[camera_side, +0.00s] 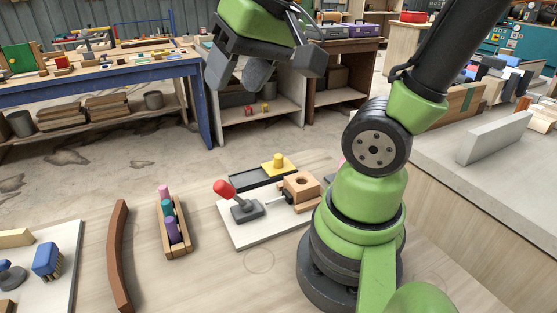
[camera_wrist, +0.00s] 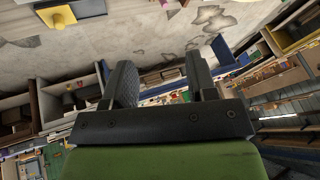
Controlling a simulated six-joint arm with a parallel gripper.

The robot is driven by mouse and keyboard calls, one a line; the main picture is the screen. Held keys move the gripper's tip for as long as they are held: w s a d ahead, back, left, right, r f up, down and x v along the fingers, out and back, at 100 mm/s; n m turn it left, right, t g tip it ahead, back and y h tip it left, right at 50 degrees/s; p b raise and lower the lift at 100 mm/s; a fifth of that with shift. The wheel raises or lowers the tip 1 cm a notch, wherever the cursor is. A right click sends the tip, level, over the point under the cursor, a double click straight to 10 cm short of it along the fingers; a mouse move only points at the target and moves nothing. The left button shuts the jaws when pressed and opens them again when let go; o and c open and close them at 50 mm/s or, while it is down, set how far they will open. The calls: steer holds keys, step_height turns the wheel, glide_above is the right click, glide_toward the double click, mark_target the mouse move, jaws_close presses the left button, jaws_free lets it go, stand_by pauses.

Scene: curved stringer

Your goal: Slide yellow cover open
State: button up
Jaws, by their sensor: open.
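The yellow cover (camera_side: 268,167), a flat plate with a round knob, sits at the right end of a dark rectangular tray (camera_side: 243,182) on a pale board. In the wrist view the yellow cover (camera_wrist: 55,15) shows at the top left edge, cut off by the frame, with part of the dark tray (camera_wrist: 86,8) beside it. My gripper (camera_side: 262,75) is high above the table, well apart from the cover. It is open and empty; its two spread fingers (camera_wrist: 160,80) show in the wrist view.
To the left are a wooden rack of coloured pegs (camera_side: 172,228) and a curved brown strip (camera_side: 119,255). Bare tabletop lies between them.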

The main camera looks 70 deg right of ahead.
steer(key=w+d+f+m+g+h, duration=0.1)
steer(key=w+d+f+m+g, duration=0.1)
steer(key=w+d+f, duration=0.3)
steer(key=m+g, duration=0.4)
glide_above(278, 156)
step_height(278, 156, down, 13)
steer(key=shift+r, duration=0.1)
steer(key=shift+d+f, duration=0.1)
steer(key=shift+f, duration=0.2)
step_height(278, 156, down, 10)
steer(key=shift+r, duration=0.2)
